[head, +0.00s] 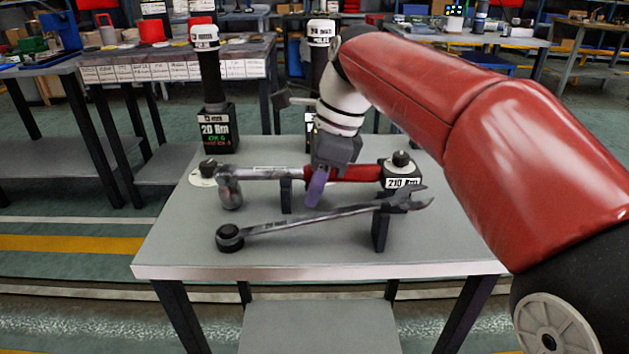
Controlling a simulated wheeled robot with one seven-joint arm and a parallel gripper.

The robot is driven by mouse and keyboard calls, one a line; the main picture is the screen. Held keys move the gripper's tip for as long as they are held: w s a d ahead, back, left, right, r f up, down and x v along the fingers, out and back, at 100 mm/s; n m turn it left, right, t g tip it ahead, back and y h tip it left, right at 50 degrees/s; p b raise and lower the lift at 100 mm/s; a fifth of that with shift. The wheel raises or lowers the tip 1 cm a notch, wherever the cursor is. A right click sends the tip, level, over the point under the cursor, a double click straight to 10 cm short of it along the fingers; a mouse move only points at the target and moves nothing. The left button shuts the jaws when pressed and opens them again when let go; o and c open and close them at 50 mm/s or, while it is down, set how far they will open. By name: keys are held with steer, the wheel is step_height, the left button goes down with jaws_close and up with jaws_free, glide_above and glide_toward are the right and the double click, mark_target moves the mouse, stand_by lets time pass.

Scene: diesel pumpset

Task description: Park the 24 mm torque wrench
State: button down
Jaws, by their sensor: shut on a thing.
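The torque wrench (270,173) has a silver shaft, a red handle and a socket (231,192) hanging at its left end. It lies roughly level across the picture, above the grey table. My gripper (315,192) points down at the left end of the red handle and is shut on the wrench. Its purple finger hides part of the wrench. The handle's right end is by a black block labelled 210 Nm (403,183); I cannot tell whether they touch. A dark post (285,196) stands below the shaft; contact is unclear.
In front, a long spanner (310,219) slants from a ring end on the table (200,255) to an open end on a dark support (380,234). A white-capped tool stands in a 20 Nm block (216,130); another (320,45) stands behind my gripper. The front left tabletop is clear.

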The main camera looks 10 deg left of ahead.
steer(key=shift+f, duration=0.25)
steer(key=c, duration=1.1)
jaws_free()
steer(key=shift+f, duration=0.1)
steer(key=p+v, duration=0.1)
steer(key=v, duration=0.7)
steer(key=shift+p, duration=0.3)
steer(key=shift+s, duration=0.15)
